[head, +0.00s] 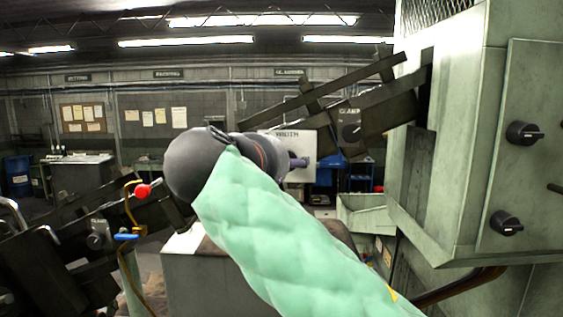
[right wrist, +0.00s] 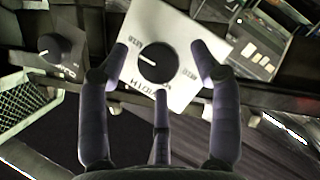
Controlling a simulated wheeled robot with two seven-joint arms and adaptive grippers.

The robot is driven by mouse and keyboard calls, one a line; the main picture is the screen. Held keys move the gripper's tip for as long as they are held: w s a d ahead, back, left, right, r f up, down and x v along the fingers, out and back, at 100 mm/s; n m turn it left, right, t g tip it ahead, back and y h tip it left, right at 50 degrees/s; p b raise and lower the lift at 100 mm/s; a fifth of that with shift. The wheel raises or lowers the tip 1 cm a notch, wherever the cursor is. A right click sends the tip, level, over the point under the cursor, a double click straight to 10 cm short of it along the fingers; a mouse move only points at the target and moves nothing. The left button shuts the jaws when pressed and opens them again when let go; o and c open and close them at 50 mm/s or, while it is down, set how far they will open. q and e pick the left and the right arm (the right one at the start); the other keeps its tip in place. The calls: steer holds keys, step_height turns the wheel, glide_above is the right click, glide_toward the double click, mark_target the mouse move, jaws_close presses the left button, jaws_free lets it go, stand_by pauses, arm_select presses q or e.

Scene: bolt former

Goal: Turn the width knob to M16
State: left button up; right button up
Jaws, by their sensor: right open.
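The width knob (right wrist: 158,62) is a round black dial with a white mark, set on a pale square plate (right wrist: 165,92) in the right wrist view. The mark points left and slightly up in that view. Small labels stand on either side of the knob, too small to read surely. In the head view the plate (head: 303,141) reads WIDTH; the knob is hidden behind my right gripper (head: 299,163). In the right wrist view my right gripper (right wrist: 159,60) is open, its dark fingers spread around the knob with gaps beside it. My left gripper is not in view.
Another black knob (right wrist: 55,47) sits left of the plate in the wrist view. Dark slanted rails (head: 375,108) run behind the plate. A green machine cabinet (head: 462,150) with black knobs stands at the right. A red ball handle (head: 142,191) stands at the left.

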steer(key=v, duration=1.1)
steer(key=shift+s+a, duration=0.2)
steer(key=shift+s, duration=0.15)
steer(key=shift+w, duration=0.1)
